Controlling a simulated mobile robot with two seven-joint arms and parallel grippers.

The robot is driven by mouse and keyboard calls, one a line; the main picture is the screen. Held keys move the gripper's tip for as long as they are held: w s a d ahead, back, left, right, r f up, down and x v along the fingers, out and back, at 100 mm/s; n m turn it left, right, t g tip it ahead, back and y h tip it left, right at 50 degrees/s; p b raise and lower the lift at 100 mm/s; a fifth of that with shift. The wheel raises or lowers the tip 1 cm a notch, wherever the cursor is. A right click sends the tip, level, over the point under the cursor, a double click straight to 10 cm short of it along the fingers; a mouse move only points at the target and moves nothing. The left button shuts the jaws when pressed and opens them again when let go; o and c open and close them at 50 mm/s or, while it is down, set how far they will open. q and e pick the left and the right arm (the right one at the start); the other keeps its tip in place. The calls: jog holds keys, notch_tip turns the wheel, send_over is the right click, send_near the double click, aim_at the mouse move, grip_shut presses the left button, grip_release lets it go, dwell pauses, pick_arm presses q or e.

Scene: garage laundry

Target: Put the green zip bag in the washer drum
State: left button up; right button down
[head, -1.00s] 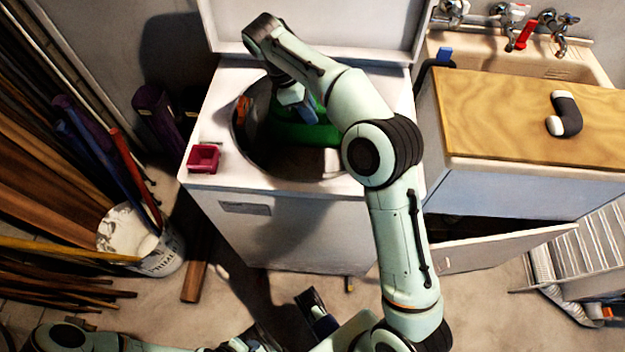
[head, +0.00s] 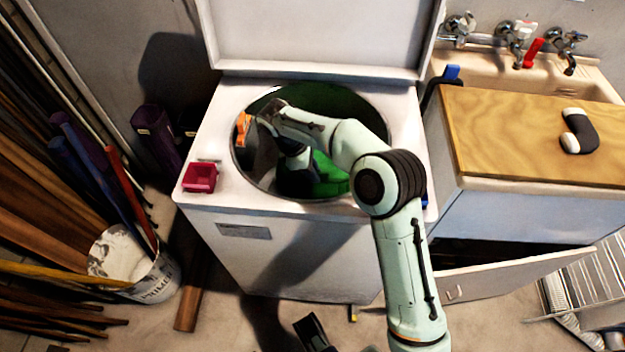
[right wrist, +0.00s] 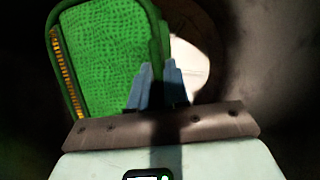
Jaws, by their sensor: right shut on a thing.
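The white top-loading washer stands with its lid up, and its round drum (head: 256,168) is open. The green zip bag (head: 330,176) is down inside the drum opening, partly hidden by my right arm. My right gripper (head: 297,186) is also inside the opening. In the right wrist view the bag (right wrist: 105,50) shows textured green sides and a yellow zip, and the blue fingertips (right wrist: 157,85) are shut on its edge. I cannot tell whether the bag touches the drum bottom. My left gripper (head: 315,332) shows only in part at the bottom edge.
An orange clip-like thing (head: 243,128) sits on the left rim of the opening, and a red tray (head: 200,177) on the washer's front left corner. A wooden counter (head: 500,130) and sink stand right. A bucket (head: 140,265) and planks stand left.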

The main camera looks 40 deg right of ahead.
notch_tip(320, 180, down, 4)
jog(key=shift+r+b, duration=0.15)
jog(key=shift+b, duration=0.15)
pick_arm(q)
jog(key=shift+w+a+f, duration=0.3)
jog(key=shift+w+f, duration=0.25)
jog(key=shift+w, duration=0.05)
jog(key=shift+w+f, duration=0.1)
pick_arm(e)
jog(key=shift+f, duration=0.6)
jog(key=c, duration=1.1)
grip_release()
pick_arm(q)
jog(key=shift+g, duration=0.5)
jog(key=s+r+p, duration=0.1)
jog(key=s+d+r+p, duration=0.1)
jog(key=s+r+p, duration=0.1)
jog(key=s+r, duration=0.1)
jog(key=shift+d, duration=0.25)
pick_arm(e)
jog(key=v, duration=1.3)
jog(key=shift+r, duration=0.15)
